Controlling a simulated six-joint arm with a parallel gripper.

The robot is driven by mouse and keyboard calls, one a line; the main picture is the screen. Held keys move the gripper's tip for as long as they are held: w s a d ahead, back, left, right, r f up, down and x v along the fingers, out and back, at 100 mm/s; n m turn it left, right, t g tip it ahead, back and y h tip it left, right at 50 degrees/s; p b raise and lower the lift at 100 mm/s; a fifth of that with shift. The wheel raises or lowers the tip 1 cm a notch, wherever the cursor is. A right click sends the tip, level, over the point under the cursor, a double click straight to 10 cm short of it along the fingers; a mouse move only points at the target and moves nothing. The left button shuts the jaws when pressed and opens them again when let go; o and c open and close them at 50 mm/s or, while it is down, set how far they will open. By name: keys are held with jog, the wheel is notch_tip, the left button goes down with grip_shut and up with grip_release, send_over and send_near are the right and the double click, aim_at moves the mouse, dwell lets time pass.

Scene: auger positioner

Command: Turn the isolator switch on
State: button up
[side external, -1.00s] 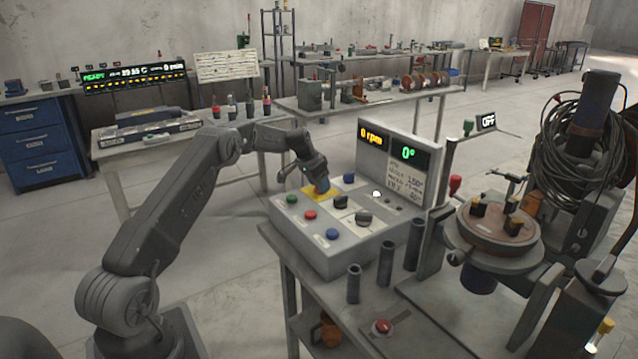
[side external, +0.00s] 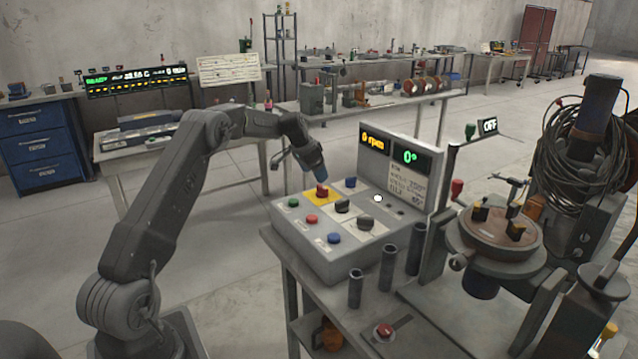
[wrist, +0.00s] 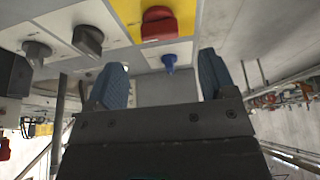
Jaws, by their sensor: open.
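The isolator switch (side external: 322,191) is a red knob on a yellow plate (side external: 310,199) on top of the grey control box. It also shows at the top of the wrist view (wrist: 160,23), where its red grip is turned broadly toward the camera. My gripper (side external: 319,174) is just above the switch in the side view, apart from it. In the wrist view my gripper (wrist: 161,76) is open, with its two blue fingers spread and nothing between them. The switch lies beyond the fingertips in that view.
Around the switch are black knobs (side external: 365,223), blue buttons (side external: 334,238), a red button (side external: 312,219) and a green one (side external: 293,203). A display panel (side external: 396,161) reading 0 rpm and 0° stands behind.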

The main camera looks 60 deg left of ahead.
jog(key=v, duration=0.7)
jog(key=shift+r, duration=0.15)
